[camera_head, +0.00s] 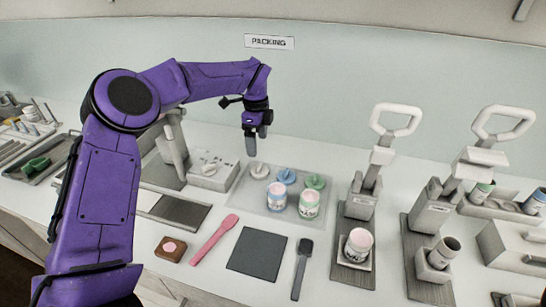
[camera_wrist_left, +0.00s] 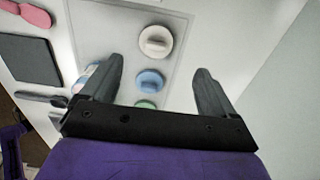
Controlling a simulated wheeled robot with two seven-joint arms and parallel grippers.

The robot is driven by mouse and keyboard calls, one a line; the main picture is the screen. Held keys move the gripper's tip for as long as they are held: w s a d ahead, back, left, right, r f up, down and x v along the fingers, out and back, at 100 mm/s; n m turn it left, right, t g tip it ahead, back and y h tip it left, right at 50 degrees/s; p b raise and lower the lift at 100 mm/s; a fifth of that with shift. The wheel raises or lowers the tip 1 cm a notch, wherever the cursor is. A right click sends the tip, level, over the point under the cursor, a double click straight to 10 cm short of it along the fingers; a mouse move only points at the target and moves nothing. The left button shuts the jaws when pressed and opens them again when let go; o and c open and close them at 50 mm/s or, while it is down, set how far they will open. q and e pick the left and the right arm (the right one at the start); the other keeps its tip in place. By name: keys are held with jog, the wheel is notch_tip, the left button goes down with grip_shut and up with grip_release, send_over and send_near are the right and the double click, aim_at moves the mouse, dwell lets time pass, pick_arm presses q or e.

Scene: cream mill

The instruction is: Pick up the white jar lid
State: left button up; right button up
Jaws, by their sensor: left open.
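The white jar lid (camera_head: 259,170) lies at the back left of a pale tray (camera_head: 240,196), left of a blue lid (camera_head: 287,176) and a green lid (camera_head: 315,182). My left gripper (camera_head: 252,146) is open and empty, above the white lid and apart from it. In the left wrist view the white lid (camera_wrist_left: 155,41), with a raised bar on top, lies beyond the fingertips, roughly between their lines. The blue lid (camera_wrist_left: 150,80) shows between the fingers (camera_wrist_left: 158,78), and the green lid is partly hidden by the gripper's body. My right gripper is not in view.
Two open jars, one blue-banded (camera_head: 277,197) and one green-banded (camera_head: 309,204), stand at the tray's front. A pink spatula (camera_head: 214,239), a dark mat (camera_head: 257,253) and a dark spatula (camera_head: 301,268) lie in front. Two lever presses (camera_head: 360,205) stand right; a grey box (camera_head: 213,171) stands left.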

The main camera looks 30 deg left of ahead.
aim_at(259, 165)
pick_arm(q)
jog(key=shift+w+f, duration=0.2)
jog(key=shift+w, duration=0.05)
jog(key=f, duration=0.1)
jog(key=s+f+p, duration=0.1)
jog(key=f, duration=0.1)
jog(key=shift+s+f, duration=0.2)
jog(key=shift+s, duration=0.05)
jog(key=shift+f+p, duration=0.4)
jog(key=shift+p, duration=0.05)
jog(key=f, duration=0.1)
jog(key=f+p, duration=0.1)
jog(key=f, duration=0.1)
jog(key=f+p, duration=0.1)
jog(key=shift+w+d+f, duration=0.3)
jog(key=shift+w+d, duration=0.05)
jog(key=shift+f+p, duration=0.3)
jog(key=shift+f, duration=0.05)
jog(key=shift+s, duration=0.15)
jog(key=c, duration=1)
